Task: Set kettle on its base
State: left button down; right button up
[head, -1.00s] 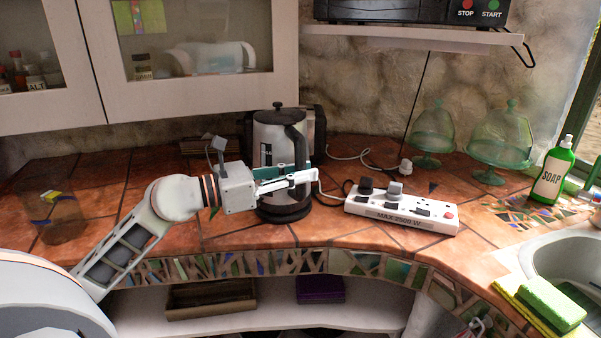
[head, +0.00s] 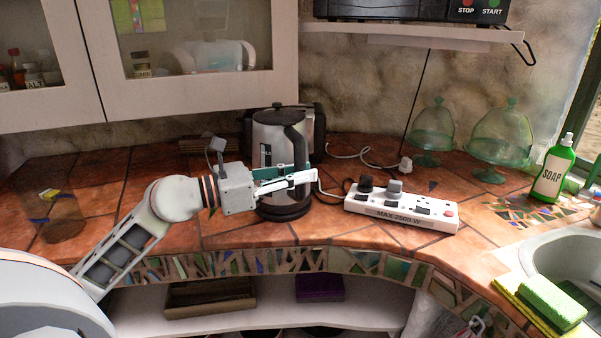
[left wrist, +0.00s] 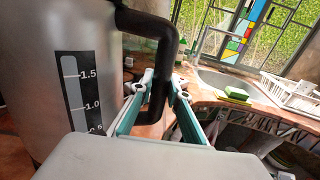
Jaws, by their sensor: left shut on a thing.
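The kettle (head: 268,140) is a silver metal jug with a black lid and black handle, upright at the back of the tiled counter. Its black base (head: 283,211) shows directly beneath it; whether the kettle is fully seated on it I cannot tell. My left gripper (head: 312,178) reaches across the kettle's front and is shut on its handle (head: 300,150). In the left wrist view the fingers (left wrist: 160,88) close around the lower part of the black handle, beside the kettle's body (left wrist: 35,85) with its level window. My right gripper is not in view.
A white power strip (head: 400,210) with plugs lies right of the kettle, with a cable between. Glass domes (head: 500,140), a green soap bottle (head: 552,172) and a sink (head: 570,262) are further right. A glass jar (head: 62,215) stands at left. Cabinets hang above.

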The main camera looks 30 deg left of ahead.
pick_arm(q)
jog(key=shift+f, duration=0.1)
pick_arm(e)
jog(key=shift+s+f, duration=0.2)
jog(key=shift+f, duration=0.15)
pick_arm(q)
jog(key=c, duration=2.2)
grip_release()
jog(key=shift+f, duration=0.1)
jog(key=shift+s+f, duration=0.1)
jog(key=shift+f, duration=0.25)
jog(key=shift+s+a+b, duration=0.1)
jog(key=shift+b, duration=0.2)
jog(key=shift+b+v, duration=0.9)
jog(key=shift+v, duration=4.45)
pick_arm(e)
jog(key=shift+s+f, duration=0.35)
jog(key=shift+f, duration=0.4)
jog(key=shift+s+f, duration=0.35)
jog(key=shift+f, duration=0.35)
pick_arm(q)
jog(key=shift+r, duration=0.15)
